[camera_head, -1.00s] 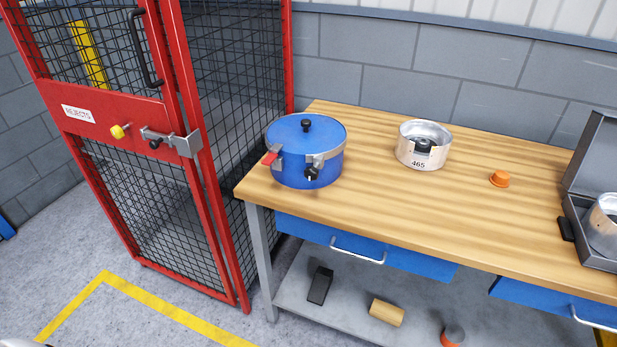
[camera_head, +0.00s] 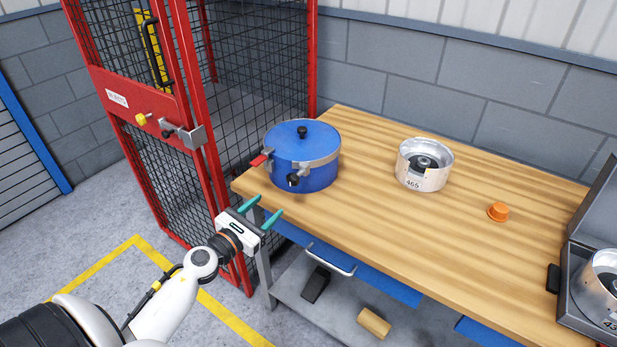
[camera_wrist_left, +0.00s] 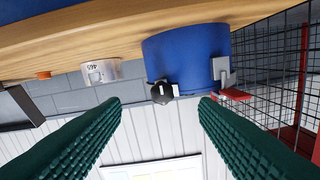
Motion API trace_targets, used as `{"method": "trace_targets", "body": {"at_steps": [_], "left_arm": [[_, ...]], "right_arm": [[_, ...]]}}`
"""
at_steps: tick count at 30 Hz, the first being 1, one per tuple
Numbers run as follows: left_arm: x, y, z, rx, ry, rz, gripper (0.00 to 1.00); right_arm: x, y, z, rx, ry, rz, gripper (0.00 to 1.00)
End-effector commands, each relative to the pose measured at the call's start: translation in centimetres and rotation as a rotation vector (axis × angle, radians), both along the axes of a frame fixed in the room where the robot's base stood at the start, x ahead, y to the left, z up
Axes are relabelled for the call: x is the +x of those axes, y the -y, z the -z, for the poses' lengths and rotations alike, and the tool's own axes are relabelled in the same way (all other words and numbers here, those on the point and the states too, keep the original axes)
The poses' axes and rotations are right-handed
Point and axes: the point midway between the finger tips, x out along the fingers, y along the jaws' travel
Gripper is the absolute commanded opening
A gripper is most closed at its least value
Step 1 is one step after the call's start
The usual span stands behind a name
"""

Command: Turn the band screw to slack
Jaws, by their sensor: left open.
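A blue round pot (camera_head: 303,160) with a lid and a grey metal band around it stands at the left end of the wooden bench. The black band screw knob (camera_head: 292,181) is on its front; it also shows in the left wrist view (camera_wrist_left: 163,92), near the middle between the fingers. A red tab (camera_head: 259,160) is at the band's left side. My left gripper (camera_head: 262,206) is open and empty, its green fingers in front of the bench's left corner, apart from the pot and below the knob. My right gripper is not in view.
A silver ring part marked 465 (camera_head: 424,165), an orange cap (camera_head: 498,211) and an open grey case (camera_head: 575,285) stand further right on the bench (camera_head: 380,200). The red mesh cage (camera_head: 190,110) is close on the left. A lower shelf holds a black block and a wooden block.

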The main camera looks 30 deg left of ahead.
Motion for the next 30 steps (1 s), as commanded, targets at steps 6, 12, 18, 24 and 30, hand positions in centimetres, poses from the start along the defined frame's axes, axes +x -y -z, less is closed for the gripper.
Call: {"method": "trace_targets", "body": {"at_steps": [6,12,18,24,30], "left_arm": [[1.7,0.2,-1.4,0.067,0.023,0.009,0.55],[5.7,0.5,-1.4,0.06,0.022,0.008,0.55],[9.4,0.9,-1.3,0.06,0.021,0.009,0.55],[11.5,1.0,-1.1,0.06,0.019,0.009,0.55],[12.1,1.1,-1.0,0.061,0.019,0.01,0.55]], "right_arm": [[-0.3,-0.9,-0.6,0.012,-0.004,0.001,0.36],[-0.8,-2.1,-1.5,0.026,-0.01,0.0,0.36],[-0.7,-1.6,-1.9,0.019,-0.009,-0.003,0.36],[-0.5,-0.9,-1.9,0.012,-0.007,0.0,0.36],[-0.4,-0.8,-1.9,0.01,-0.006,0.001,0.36]]}}
